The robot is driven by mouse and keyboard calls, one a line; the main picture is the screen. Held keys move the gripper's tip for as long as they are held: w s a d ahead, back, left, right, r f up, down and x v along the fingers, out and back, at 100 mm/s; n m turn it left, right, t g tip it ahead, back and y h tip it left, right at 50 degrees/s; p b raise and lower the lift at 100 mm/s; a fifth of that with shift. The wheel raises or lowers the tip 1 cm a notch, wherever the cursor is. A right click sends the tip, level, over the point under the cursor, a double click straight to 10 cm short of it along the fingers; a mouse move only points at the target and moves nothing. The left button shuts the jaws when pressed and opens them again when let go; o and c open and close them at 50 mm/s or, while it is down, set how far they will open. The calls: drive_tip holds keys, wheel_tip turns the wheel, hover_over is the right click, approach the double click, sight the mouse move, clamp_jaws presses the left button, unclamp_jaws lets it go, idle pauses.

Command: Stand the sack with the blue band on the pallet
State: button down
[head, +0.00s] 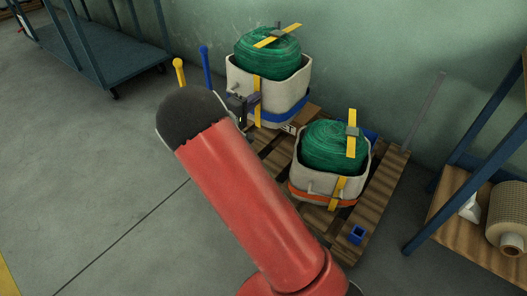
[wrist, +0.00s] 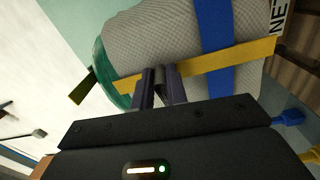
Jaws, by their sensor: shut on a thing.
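The sack with the blue band (head: 297,76) is a pale open sack with a roll of green netting in its top and a yellow strap. It looks upright at the back left of the wooden pallet (head: 376,206); whether its base touches the boards is hard to tell. My gripper (head: 241,108) is at its left side, shut on it near the yellow strap. In the wrist view, my fingers (wrist: 158,78) meet the sack's grey cloth (wrist: 160,40) beside the yellow strap (wrist: 225,60), with the blue band (wrist: 214,30) beyond.
A similar sack with an orange band (head: 313,178) stands on the pallet's front half. A yellow post (head: 179,72) and a blue post (head: 206,68) rise behind my arm. A blue rack with a shelf (head: 470,222) is at right, a blue cart (head: 110,58) at back left. Left floor is clear.

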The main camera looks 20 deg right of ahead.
wheel_tip(320, 180, down, 22)
drive_tip(key=b, duration=0.2)
drive_tip(key=c, duration=1.8)
unclamp_jaws()
drive_tip(key=shift+f, duration=0.25)
drive_tip(key=o, duration=0.4)
